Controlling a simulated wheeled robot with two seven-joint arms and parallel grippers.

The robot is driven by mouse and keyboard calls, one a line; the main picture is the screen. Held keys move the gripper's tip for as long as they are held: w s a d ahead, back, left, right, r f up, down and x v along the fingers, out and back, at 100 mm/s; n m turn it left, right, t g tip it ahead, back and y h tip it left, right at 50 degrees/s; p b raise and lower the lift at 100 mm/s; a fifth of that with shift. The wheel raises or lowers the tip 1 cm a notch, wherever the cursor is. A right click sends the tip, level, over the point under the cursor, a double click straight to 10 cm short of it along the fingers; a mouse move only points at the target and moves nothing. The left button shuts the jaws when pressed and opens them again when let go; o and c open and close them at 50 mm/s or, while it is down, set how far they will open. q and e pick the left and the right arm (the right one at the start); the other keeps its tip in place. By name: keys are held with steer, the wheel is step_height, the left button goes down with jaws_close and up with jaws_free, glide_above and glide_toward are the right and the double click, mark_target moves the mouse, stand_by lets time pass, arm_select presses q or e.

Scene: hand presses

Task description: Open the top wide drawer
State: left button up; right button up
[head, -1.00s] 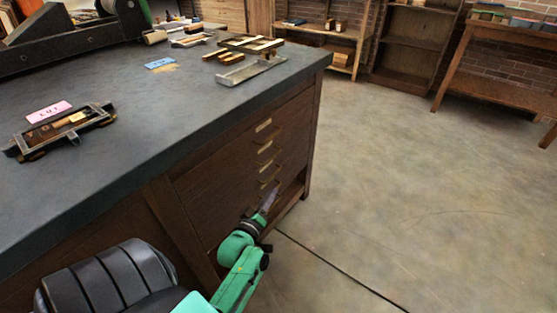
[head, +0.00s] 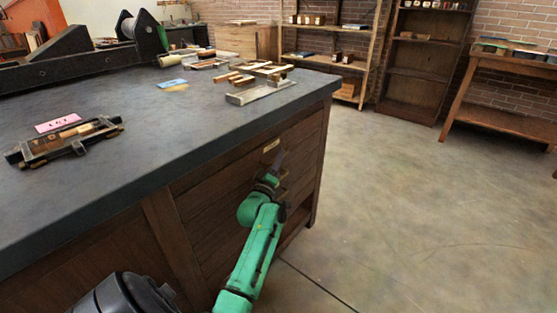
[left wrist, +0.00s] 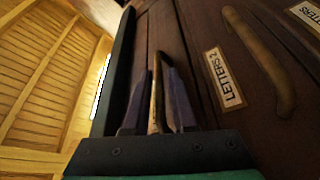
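The cabinet's top wide drawer (head: 237,163) sits under the dark countertop, its front flush and closed, with a pale label (head: 271,145) on it. My left gripper (head: 275,165) is at this drawer front, just below the label. In the left wrist view my left gripper (left wrist: 156,100) has one finger on each side of a slim brass-brown handle (left wrist: 157,92). The fingers look apart, with narrow gaps beside the handle; contact is not clear. A lower drawer labelled LETTERS 2 (left wrist: 223,79) has its own curved handle (left wrist: 268,62). My right gripper is not in view.
The countertop (head: 130,165) edge (left wrist: 116,70) runs close above the gripper. Metal and wood printing parts (head: 262,82) and a tray (head: 68,140) lie on it. Open floor (head: 430,220) stretches to the right; shelves (head: 420,70) and a wooden table (head: 500,110) stand beyond.

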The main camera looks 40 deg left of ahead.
arm_select(q)
steer(key=shift+c, duration=0.3)
jaws_close()
steer(key=shift+f, duration=0.1)
stand_by(1.0)
